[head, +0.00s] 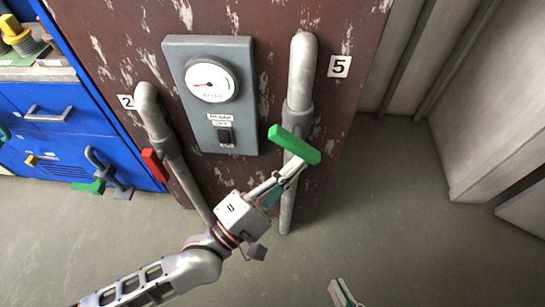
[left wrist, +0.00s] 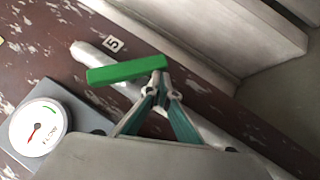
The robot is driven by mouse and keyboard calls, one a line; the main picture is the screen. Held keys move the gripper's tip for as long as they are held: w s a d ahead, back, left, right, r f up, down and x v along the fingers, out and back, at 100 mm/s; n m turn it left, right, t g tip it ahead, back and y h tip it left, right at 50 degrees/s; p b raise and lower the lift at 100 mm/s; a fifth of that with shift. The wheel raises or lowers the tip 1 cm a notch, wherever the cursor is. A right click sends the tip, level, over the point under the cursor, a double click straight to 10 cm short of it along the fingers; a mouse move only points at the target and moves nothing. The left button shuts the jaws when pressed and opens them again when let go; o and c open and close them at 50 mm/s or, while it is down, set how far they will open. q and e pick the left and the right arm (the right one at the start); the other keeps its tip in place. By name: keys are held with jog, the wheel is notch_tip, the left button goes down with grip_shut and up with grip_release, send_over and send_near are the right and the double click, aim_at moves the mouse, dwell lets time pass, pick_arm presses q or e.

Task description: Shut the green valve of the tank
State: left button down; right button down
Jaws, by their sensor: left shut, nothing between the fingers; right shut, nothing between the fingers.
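The green valve handle (head: 295,143) sits on the grey pipe marked 5 (head: 301,85), in front of the worn brown tank wall (head: 340,25). It lies slanted across the pipe. It also shows in the left wrist view (left wrist: 125,70). My left gripper (head: 291,170) is shut and empty, its tips right by the handle's lower side. In the left wrist view its tips (left wrist: 164,80) meet near the handle's right end; I cannot tell whether they touch. My right gripper (head: 343,294) is shut at the bottom edge of the head view, only partly visible, away from the valve.
A red handle (head: 154,165) sits on the pipe marked 2 (head: 153,115). A grey gauge panel (head: 175,48) is between the pipes. A blue cabinet (head: 65,135) stands at left, with another green handle (head: 89,187) near it. Floor at lower right is clear.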

aim_at(314, 163)
pick_arm(q)
jog(key=d, duration=0.1)
jog(key=d+r+n+t, duration=0.1)
jog(key=d, duration=0.1)
jog(key=shift+d+r+n, duration=0.1)
jog(key=shift+r+n, duration=0.1)
jog(key=shift+n, duration=0.1)
jog(key=shift+d, duration=0.15)
pick_arm(e)
jog(key=shift+w+d+n, duration=0.25)
jog(key=shift+d+n, duration=0.05)
jog(key=shift+d, duration=0.4)
pick_arm(q)
jog(key=shift+r, duration=0.1)
pick_arm(e)
jog(key=shift+s+a, duration=0.1)
jog(key=shift+a, duration=0.05)
